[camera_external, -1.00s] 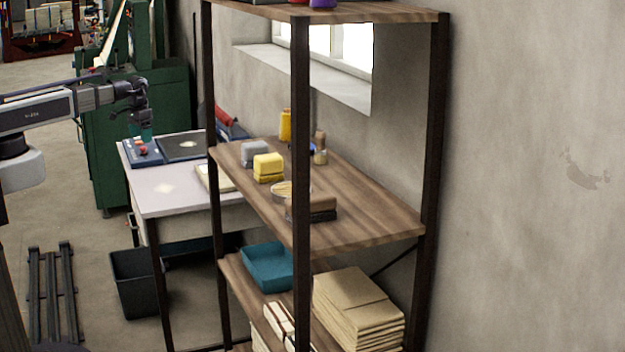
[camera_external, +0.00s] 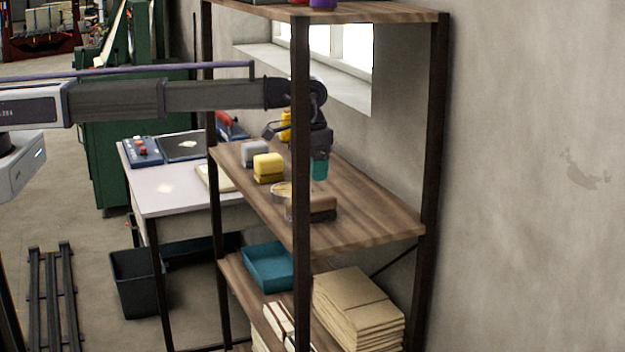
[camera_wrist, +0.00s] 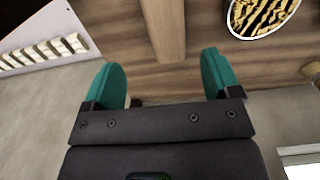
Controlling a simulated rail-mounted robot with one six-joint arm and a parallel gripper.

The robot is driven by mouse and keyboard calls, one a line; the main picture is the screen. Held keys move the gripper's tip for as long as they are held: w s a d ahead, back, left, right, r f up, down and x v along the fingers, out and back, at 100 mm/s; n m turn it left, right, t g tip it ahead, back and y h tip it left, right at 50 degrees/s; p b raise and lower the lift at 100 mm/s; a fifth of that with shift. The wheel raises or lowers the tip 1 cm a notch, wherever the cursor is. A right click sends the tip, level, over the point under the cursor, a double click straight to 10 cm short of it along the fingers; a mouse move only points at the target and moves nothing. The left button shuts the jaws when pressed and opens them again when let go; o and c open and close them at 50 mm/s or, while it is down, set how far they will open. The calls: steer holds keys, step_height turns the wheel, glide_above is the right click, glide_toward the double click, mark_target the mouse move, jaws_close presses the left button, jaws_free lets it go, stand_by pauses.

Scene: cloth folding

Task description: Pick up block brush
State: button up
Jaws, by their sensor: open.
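The block brush (camera_external: 323,203) is a brown wooden block on the middle shelf, partly hidden by the dark front post. In the wrist view, a long brown wooden bar that appears to be the brush (camera_wrist: 165,25) reaches in from the top edge, in line with the space between my fingers. My gripper (camera_external: 319,168) is above the brush in the external view, with a teal fingertip pointing down. In the wrist view, my gripper (camera_wrist: 163,80) has its two teal fingers wide apart with nothing between the tips. A gap to the brush remains visible.
A round dish (camera_wrist: 262,14) with striped contents lies right of the brush in the wrist view. A yellow block (camera_external: 268,168) and a grey block (camera_external: 254,153) stand farther back on the shelf (camera_external: 375,218). Dark posts (camera_external: 301,130) and an upper shelf frame the space.

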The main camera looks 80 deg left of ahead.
steer(key=f+b, duration=0.5)
steer(key=f, duration=0.1)
steer(key=shift+s+a+b, duration=0.1)
steer(key=shift+a+b, duration=0.3)
steer(key=shift+a, duration=0.1)
step_height(320, 180, down, 5)
steer(key=b, duration=0.5)
steer(key=shift+f, duration=0.15)
steer(key=shift+r, duration=0.3)
steer(key=c, duration=1.1)
steer(key=shift+o, duration=0.2)
steer(key=shift+r, duration=0.1)
